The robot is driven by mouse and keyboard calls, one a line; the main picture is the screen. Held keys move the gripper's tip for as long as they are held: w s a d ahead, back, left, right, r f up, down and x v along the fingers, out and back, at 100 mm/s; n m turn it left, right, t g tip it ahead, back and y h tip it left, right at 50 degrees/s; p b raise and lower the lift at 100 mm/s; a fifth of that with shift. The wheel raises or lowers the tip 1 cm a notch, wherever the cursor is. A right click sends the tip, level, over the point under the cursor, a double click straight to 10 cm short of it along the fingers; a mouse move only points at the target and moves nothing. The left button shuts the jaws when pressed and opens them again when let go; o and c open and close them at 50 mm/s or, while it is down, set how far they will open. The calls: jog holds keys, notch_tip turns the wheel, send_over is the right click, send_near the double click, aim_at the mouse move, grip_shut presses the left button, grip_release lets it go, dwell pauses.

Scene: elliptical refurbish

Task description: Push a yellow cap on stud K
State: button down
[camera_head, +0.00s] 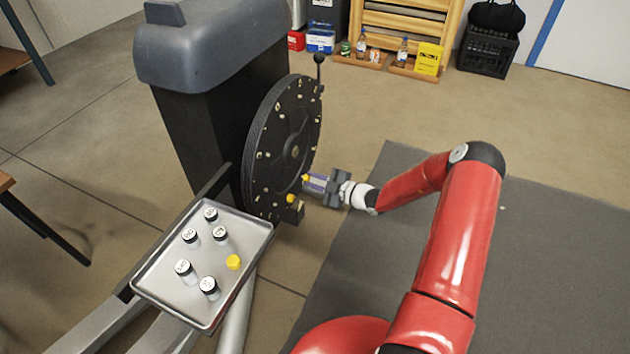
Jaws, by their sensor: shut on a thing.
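My gripper (317,184) is at the lower right of the black disc (268,160), its fingers pointing left at the disc's face. It is shut on a small yellow cap (306,178), which shows at the fingertips close to the disc. I cannot tell whether this cap touches a stud. Another yellow cap (290,198) sits on the disc's lower rim, just left of and below the gripper. A third yellow cap (233,262) lies on the metal tray (170,290). Several pale studs ring the disc; their letters are too small to read, so I cannot pick out stud K.
A grey-topped machine housing (210,45) rises behind the disc. A black-knobbed handle (319,60) sticks up at its upper right. The floor mat (560,230) at right is clear.

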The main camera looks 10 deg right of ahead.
jog(key=shift+w+a, duration=0.25)
jog(key=shift+a, duration=0.1)
dwell(0.5)
jog(key=c, duration=1.3)
grip_release()
jog(key=shift+o, duration=0.2)
jog(key=f+p+v, duration=0.1)
jog(key=v, duration=0.6)
jog(key=shift+s+d+r, duration=0.25)
jog(key=shift+r, duration=0.3)
